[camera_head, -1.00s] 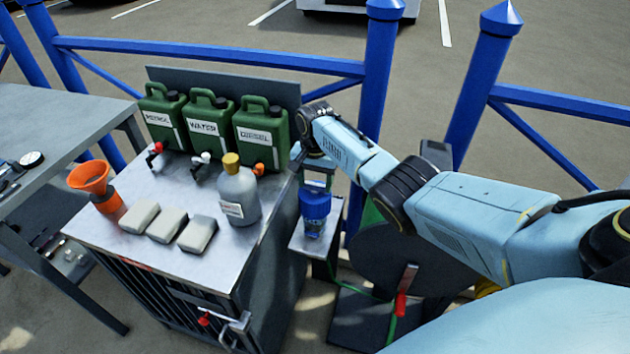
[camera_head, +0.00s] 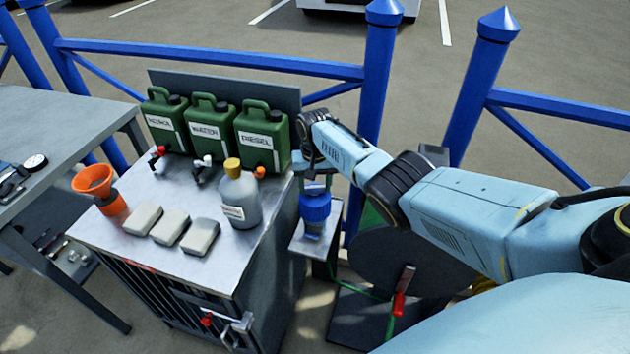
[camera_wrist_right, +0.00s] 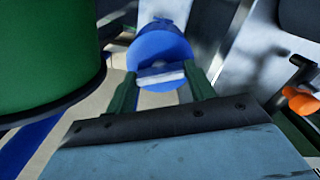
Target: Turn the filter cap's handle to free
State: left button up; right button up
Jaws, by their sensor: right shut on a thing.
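The filter with its blue cap (camera_head: 315,205) stands on a small grey stand right of the metal cabinet. In the right wrist view the round blue cap (camera_wrist_right: 158,48) carries a pale bar handle (camera_wrist_right: 160,76) across its near side. My right gripper (camera_wrist_right: 160,80) has its two green fingers on either side of this bar, shut on it. In the head view my right gripper (camera_head: 316,183) sits just above the cap, and its fingertips are small there. My left gripper is not in either view.
The cabinet top (camera_head: 180,258) bears green canisters, a grey bottle (camera_head: 240,199) with a yellow cap, an orange funnel (camera_head: 94,181) and pale blocks. Blue railing (camera_head: 210,56) runs behind. A dark round reel (camera_head: 408,255) stands right of the stand.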

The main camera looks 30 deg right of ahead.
jog(key=n, duration=0.2)
jog(key=shift+n+p, duration=0.3)
jog(key=shift+n, duration=0.1)
jog(key=n, duration=0.3)
jog(key=shift+n, duration=0.3)
jog(key=n, duration=0.3)
jog(key=shift+n+p, duration=0.3)
jog(key=shift+n, duration=1.8)
jog(key=o, duration=1)
jog(key=shift+r, duration=0.1)
